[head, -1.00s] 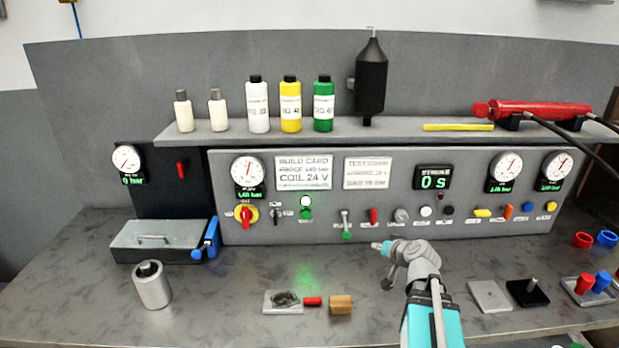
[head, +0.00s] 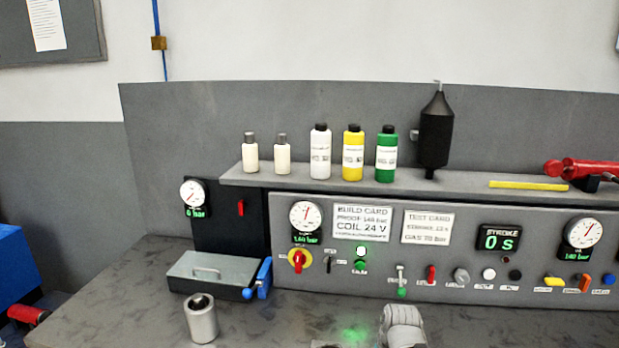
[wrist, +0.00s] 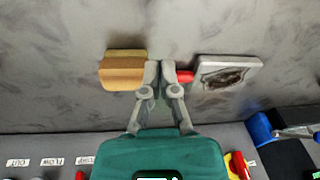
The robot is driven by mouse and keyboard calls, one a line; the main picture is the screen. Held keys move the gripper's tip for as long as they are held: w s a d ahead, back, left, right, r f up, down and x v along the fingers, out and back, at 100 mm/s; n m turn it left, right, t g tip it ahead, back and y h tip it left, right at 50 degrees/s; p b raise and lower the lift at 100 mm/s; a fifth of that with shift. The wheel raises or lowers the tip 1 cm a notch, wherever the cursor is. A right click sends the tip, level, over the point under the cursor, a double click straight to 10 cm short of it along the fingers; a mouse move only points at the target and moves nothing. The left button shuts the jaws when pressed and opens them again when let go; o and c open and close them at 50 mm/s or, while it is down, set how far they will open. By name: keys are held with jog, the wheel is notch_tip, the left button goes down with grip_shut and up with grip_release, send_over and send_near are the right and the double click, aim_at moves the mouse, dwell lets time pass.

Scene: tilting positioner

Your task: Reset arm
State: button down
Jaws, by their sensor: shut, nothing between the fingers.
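My gripper (wrist: 161,72) shows in the wrist view with its two grey fingers close together and nothing held. It points at the bench top. A tan block (wrist: 123,72) lies just left of the fingertips. A small red piece (wrist: 184,77) lies just right of them, and a grey plate with a dark patch (wrist: 228,74) lies further right. I cannot tell whether the fingers touch the block or the red piece. In the head view only a grey part of my arm shows at the bottom edge; the fingertips are not clearly visible there.
The control panel (head: 460,235) with gauges, switches and knobs stands behind the bench. Several bottles stand on the shelf (head: 300,178) above it. A metal cylinder (head: 201,322) and a grey lidded box (head: 212,268) stand at left. The bench front left (head: 110,310) is clear.

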jog(key=shift+s+a+f+g+h, duration=0.1)
jog(key=shift+s+a+g+h, duration=0.2)
jog(key=shift+s, duration=0.3)
jog(key=shift+s+a+g+h, duration=0.15)
jog(key=shift+s+g+h, duration=0.2)
jog(key=shift+s, duration=0.2)
